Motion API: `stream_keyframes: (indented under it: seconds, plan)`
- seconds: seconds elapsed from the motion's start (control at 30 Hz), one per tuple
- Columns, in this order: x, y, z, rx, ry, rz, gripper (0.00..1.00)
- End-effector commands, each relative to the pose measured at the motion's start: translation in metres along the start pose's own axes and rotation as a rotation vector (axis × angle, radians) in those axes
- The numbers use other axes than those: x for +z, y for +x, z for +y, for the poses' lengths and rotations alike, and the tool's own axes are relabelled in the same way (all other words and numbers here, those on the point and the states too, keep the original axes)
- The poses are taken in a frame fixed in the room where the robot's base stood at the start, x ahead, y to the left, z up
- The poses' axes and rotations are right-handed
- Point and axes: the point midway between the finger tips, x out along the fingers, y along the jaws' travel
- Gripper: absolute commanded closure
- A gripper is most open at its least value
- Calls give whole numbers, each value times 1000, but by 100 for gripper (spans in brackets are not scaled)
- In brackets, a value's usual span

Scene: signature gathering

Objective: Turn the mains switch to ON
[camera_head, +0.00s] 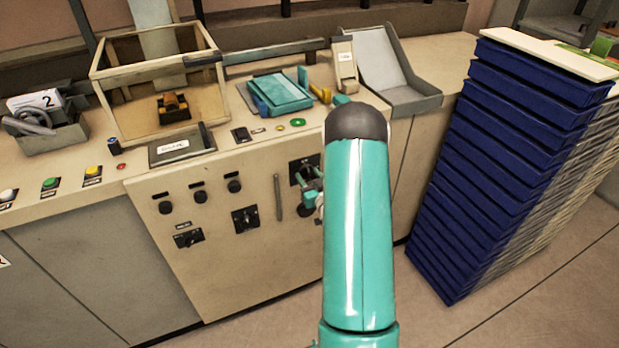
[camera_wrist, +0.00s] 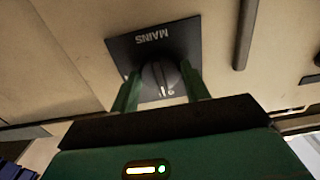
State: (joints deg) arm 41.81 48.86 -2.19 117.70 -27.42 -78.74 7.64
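The mains switch is a dark square plate (camera_wrist: 152,45) with the word MAINS, upside down in the wrist view, and a round dark knob (camera_wrist: 160,76) with a raised grip bar. The small marks beside the knob are too blurred to read. My gripper (camera_wrist: 162,88) has its two green fingers apart, one on each side of the knob. I cannot tell whether either finger touches it. In the head view, my gripper (camera_head: 310,188) is at the front panel, by a dark switch plate (camera_head: 303,168) that my arm partly hides.
The beige cabinet front (camera_head: 225,270) carries other knobs (camera_head: 245,218) and a vertical handle (camera_head: 278,197) left of my gripper. A tall stack of blue trays (camera_head: 500,150) stands on the right. A grey scoop-shaped tray (camera_head: 390,75) sits on the counter.

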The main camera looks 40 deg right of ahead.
Motion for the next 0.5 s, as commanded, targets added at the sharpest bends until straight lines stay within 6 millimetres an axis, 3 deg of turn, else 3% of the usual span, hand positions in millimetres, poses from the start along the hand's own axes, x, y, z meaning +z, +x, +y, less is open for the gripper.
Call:
stream_keyframes:
  seconds: [0.5]
  plan:
    - [0, 0, 0, 1, 139, 1, 77]
